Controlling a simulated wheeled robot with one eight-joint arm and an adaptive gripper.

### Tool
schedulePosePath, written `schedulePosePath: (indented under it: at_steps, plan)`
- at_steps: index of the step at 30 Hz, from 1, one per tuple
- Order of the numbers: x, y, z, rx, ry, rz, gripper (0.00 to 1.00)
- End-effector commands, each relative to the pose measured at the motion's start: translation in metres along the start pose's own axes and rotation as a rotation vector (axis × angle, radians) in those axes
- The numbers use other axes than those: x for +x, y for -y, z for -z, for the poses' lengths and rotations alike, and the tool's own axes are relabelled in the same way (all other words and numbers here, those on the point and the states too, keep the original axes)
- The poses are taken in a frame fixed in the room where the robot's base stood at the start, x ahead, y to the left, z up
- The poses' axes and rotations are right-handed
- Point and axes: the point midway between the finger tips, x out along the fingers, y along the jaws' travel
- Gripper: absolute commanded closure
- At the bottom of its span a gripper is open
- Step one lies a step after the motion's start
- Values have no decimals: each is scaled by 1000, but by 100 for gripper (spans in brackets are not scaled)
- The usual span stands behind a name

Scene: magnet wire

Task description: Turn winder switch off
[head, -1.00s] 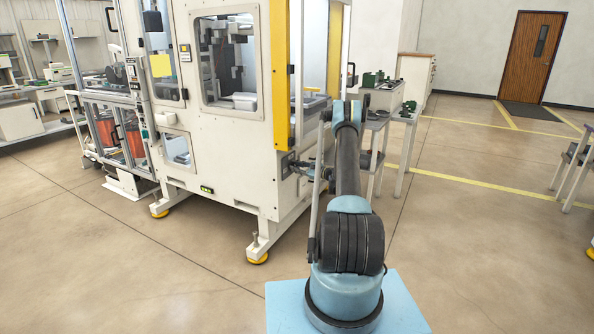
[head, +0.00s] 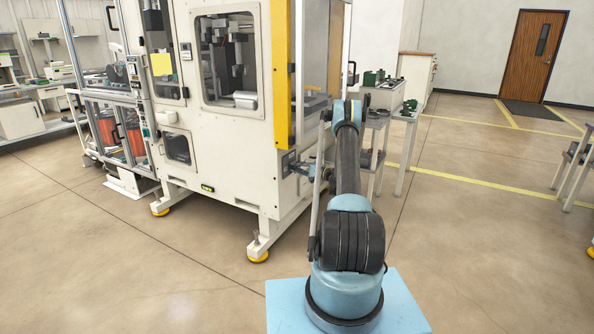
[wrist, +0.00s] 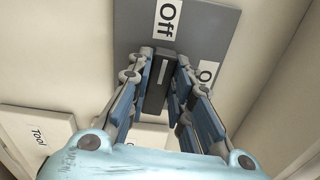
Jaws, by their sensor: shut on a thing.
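The winder switch is a dark knob (wrist: 157,92) with a pale line on its face, on a grey plate (wrist: 220,28). The plate has an "Off" label (wrist: 167,19) above the knob and a partly hidden "O…" label (wrist: 207,72) to its right. The pale line points up toward "Off". My gripper (wrist: 160,84) is shut on the knob, a finger on each side.
A "Tool" label (wrist: 39,138) is on a pale panel in the wrist view. Grey tables (head: 402,125) with green parts stand right of the machine. Open floor (head: 480,250) lies to the right. The machine's yellow foot (head: 258,257) sticks out in front.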

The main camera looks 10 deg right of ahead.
Motion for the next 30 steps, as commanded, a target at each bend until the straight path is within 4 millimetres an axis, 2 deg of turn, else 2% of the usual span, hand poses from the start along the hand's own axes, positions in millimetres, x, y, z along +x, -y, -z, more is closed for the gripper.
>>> schedulePosePath:
  at_steps: [9,23,24,26,30]
  plan:
    - [1,-4,-3,-91,7,-5,100]
    - [2,-5,-3,-102,7,-6,100]
    - [2,-5,-3,-102,7,-6,73]
    - [2,-4,-3,-102,6,-6,60]
    - [1,-3,-2,-101,4,-4,60]
